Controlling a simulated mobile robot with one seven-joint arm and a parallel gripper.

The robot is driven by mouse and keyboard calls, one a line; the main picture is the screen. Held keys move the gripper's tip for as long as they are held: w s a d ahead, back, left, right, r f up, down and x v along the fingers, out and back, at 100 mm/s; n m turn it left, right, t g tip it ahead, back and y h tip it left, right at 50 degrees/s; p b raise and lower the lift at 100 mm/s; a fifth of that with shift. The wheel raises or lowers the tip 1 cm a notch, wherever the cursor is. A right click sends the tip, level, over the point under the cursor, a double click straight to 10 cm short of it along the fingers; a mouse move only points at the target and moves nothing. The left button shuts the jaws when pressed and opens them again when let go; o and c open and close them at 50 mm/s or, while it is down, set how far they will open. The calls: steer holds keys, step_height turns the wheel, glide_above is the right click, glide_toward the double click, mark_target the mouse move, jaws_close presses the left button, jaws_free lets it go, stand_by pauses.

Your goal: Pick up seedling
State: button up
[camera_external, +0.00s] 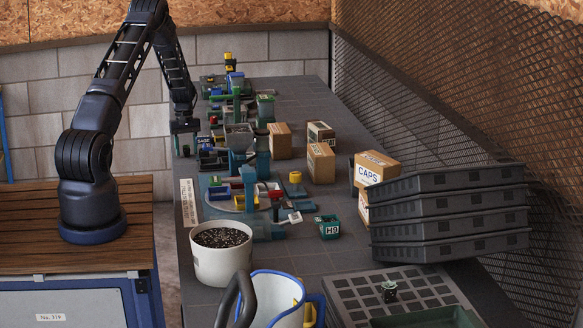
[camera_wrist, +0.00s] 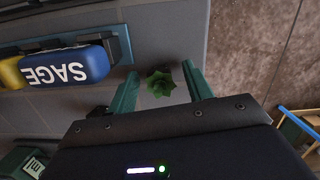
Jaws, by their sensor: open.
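A small green leafy seedling (camera_wrist: 160,84) shows between the two green fingers of my gripper (camera_wrist: 159,70) in the wrist view. The fingers stand apart on either side of it, with a gap at the left finger. Its base is hidden behind the gripper body. In the external view my gripper (camera_external: 184,146) hangs low over the left edge of the workbench, far back. The seedling there is too small to make out. Another small plant in a dark pot (camera_external: 389,291) stands on the black cell tray (camera_external: 350,291) at the front right.
A blue and yellow piece marked SAGE (camera_wrist: 68,68) lies left of the fingers. Small machines and bins crowd the bench's left half. Boxes (camera_external: 321,162), stacked black trays (camera_external: 450,222), a soil pot (camera_external: 220,262) and a white jug (camera_external: 275,300) stand nearer. The bench edge drops to the floor.

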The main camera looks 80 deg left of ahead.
steer(key=c, duration=1.1)
steer(key=shift+o, duration=0.2)
steer(key=shift+r, duration=0.1)
step_height(320, 180, up, 20)
